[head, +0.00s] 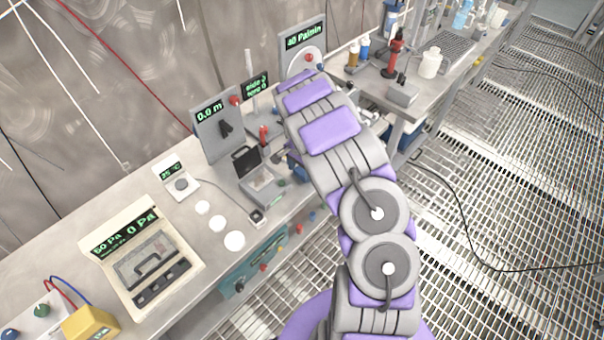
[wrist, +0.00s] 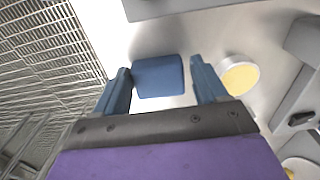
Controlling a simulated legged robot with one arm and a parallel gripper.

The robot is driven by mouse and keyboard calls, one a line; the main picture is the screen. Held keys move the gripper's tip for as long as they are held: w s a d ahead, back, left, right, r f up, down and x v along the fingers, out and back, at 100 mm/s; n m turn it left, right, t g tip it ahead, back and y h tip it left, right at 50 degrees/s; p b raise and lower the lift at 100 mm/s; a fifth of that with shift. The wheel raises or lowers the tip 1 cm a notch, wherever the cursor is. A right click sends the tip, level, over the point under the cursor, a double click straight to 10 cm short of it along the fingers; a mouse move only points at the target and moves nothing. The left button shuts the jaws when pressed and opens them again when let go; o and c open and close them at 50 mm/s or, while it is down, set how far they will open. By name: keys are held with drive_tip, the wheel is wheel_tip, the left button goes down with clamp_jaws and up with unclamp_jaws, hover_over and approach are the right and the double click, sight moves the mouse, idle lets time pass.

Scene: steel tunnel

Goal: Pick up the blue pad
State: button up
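The blue pad (wrist: 158,77) is a small rounded square on the pale worktop in the wrist view. My gripper (wrist: 159,65) is open, with one blue finger to the left of the pad and one to its right. The pad shows between the fingertips, close to the left one. I cannot tell whether either finger touches it. In the head view my arm covers that part of the bench, and I cannot make out the pad or my fingers there.
A round yellow-topped dish (wrist: 239,76) is just right of the right finger. Grey equipment stands farther right and at the top. The bench edge and grated floor (wrist: 48,50) are on the left. In the head view, a 0.0 m gauge (head: 215,127) stands left of my arm.

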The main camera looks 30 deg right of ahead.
sight(303, 170)
drive_tip(key=shift+a, duration=0.1)
drive_tip(key=shift+c, duration=1.5)
drive_tip(key=shift+s+d+f, duration=0.1)
drive_tip(key=shift+d, duration=0.65)
drive_tip(key=shift+s+d+f, duration=0.1)
drive_tip(key=shift+d, duration=0.6)
drive_tip(key=c, duration=0.4)
drive_tip(key=shift+w+a+r, duration=0.1)
drive_tip(key=shift+a, duration=0.5)
drive_tip(key=r, duration=0.1)
drive_tip(key=r+p, duration=0.1)
drive_tip(key=r, duration=0.1)
drive_tip(key=shift+w+a+r, duration=0.1)
drive_tip(key=shift+a+r, duration=0.1)
drive_tip(key=shift+a, duration=0.1)
drive_tip(key=shift+d+r, duration=0.15)
drive_tip(key=shift+r, duration=0.05)
drive_tip(key=shift+s+a+r+p, duration=0.2)
drive_tip(key=shift+s+a+p, duration=0.3)
drive_tip(key=shift+s+a, duration=1.4)
drive_tip(key=shift+s+a+r+p, duration=0.2)
drive_tip(key=shift+s+a+p, duration=0.35)
drive_tip(key=shift+s+a, duration=1.35)
drive_tip(key=shift+s+a+r+p, duration=0.2)
drive_tip(key=shift+s+a+p, duration=0.3)
drive_tip(key=shift+s+a, duration=1.4)
